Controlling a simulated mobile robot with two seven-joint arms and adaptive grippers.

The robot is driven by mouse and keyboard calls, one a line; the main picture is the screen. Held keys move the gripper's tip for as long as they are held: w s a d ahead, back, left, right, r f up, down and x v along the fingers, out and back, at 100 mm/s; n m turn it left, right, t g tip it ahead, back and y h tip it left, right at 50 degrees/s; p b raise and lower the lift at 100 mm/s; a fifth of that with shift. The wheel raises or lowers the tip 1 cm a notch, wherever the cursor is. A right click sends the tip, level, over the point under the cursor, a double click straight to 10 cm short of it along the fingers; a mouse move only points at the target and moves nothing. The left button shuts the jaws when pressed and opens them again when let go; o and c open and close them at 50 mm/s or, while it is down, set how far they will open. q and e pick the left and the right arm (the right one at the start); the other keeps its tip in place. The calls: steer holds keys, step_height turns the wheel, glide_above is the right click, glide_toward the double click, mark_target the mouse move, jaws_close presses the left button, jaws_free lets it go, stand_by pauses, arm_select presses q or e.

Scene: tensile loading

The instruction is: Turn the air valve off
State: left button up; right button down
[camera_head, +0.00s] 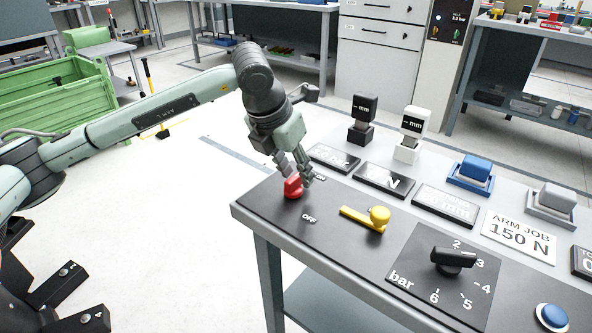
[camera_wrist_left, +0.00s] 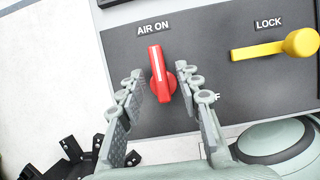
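The air valve is a red knob (camera_head: 292,188) at the far-left corner of the dark panel, with an "OFF" label nearby. In the left wrist view the red knob (camera_wrist_left: 162,76) has a white line pointing up toward the "AIR ON" label (camera_wrist_left: 154,27). My left gripper (camera_head: 300,178) reaches down at the knob from above. In the wrist view its two fingers (camera_wrist_left: 158,88) are apart, one on each side of the knob. A gap shows at the left finger; contact at the right finger is unclear. My right gripper is not in view.
A yellow lock lever (camera_head: 368,217) sits right of the knob. A black pressure dial (camera_head: 453,258) and a blue button (camera_head: 553,317) are nearer the front. Gauges, display plates and blue and grey blocks stand behind. A green crate (camera_head: 60,85) is at the far left.

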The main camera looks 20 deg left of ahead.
arm_select(q)
steer(key=shift+w+f, duration=0.15)
steer(key=shift+f, duration=0.25)
jaws_close()
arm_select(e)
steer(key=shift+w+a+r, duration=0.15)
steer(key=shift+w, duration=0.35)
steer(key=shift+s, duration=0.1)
